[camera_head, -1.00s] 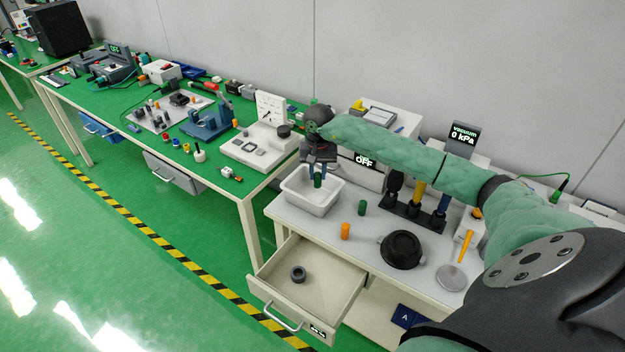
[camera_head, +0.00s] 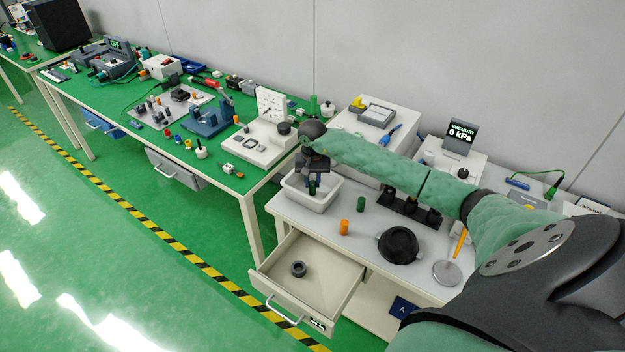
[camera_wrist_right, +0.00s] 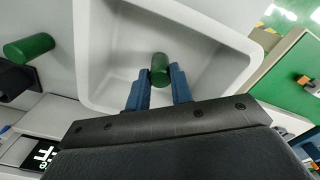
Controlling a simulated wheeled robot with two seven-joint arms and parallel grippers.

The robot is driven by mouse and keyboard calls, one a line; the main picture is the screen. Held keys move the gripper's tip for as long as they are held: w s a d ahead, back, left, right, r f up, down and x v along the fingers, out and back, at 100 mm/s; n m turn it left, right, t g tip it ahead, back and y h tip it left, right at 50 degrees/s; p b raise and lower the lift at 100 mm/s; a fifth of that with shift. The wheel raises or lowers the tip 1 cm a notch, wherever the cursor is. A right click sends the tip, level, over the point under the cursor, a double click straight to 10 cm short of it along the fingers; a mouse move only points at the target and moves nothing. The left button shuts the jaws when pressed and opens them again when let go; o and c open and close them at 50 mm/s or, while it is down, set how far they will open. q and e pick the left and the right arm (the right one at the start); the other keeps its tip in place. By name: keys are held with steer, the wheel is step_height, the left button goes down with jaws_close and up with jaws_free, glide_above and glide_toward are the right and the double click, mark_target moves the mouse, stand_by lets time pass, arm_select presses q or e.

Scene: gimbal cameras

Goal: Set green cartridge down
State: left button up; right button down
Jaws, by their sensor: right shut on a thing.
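My right gripper (camera_head: 312,187) is shut on a green cartridge (camera_head: 313,190) inside the white bin (camera_head: 328,206). In the right wrist view the green cartridge (camera_wrist_right: 160,70) sits between the tips of the blue fingers (camera_wrist_right: 160,76), over the floor of the white bin (camera_wrist_right: 104,50). I cannot tell whether it touches the floor. My left gripper is not in view.
An orange cylinder (camera_head: 344,227) and a black round lidded piece (camera_head: 399,244) stand on the table right of the bin. An open drawer (camera_head: 322,285) below holds a dark ring (camera_head: 298,269). A black rack (camera_head: 408,210) stands behind. The table front between bin and orange cylinder is clear.

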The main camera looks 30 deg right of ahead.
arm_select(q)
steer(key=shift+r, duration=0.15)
arm_select(e)
steer(key=shift+f, duration=0.1)
steer(key=c, duration=1.2)
jaws_free()
steer(key=shift+c, duration=0.2)
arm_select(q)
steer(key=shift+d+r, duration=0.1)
